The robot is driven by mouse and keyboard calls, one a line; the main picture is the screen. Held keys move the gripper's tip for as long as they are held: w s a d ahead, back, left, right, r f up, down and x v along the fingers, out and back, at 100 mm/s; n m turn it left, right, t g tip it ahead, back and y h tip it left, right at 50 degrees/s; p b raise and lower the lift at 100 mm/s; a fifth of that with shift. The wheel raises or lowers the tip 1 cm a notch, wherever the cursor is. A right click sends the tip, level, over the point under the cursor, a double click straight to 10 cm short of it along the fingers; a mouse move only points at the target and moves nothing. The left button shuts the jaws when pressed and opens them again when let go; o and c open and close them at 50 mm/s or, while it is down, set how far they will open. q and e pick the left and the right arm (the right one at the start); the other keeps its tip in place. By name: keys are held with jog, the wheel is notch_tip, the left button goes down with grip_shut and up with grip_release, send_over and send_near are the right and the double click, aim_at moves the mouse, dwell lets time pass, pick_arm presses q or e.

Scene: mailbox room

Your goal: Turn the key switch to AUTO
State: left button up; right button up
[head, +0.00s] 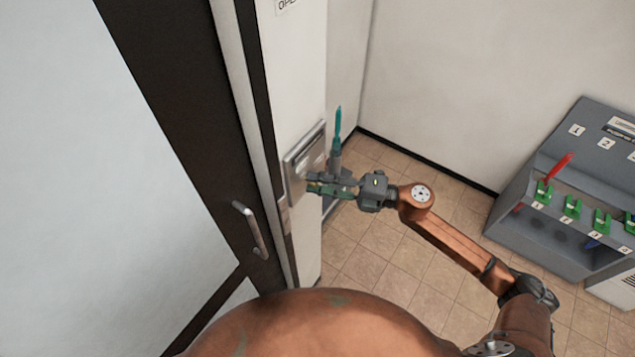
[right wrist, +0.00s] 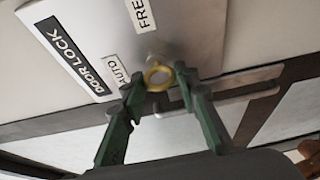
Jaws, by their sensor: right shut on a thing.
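The key switch is on a metal plate (head: 291,163) on the white wall panel beside the door. In the right wrist view the plate (right wrist: 185,30) has labels reading DOOR LOCK, AUTO (right wrist: 115,72) and FREE (right wrist: 144,12). A key with a yellow ring-shaped outline (right wrist: 158,76) sticks out of the plate. My right gripper (head: 312,183) is at the plate, and its green fingers (right wrist: 160,90) are shut on the key from both sides. The fingertips hide part of the key, so its exact angle is unclear. My left gripper is in neither view.
A dark-framed door with a metal handle (head: 250,229) is left of the plate. A grey numbered cabinet (head: 565,140) with green holders and a red-handled tool (head: 560,166) stands at right. Tiled floor (head: 400,240) between is clear.

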jog(key=o, duration=1.1)
jog(key=v, duration=1.2)
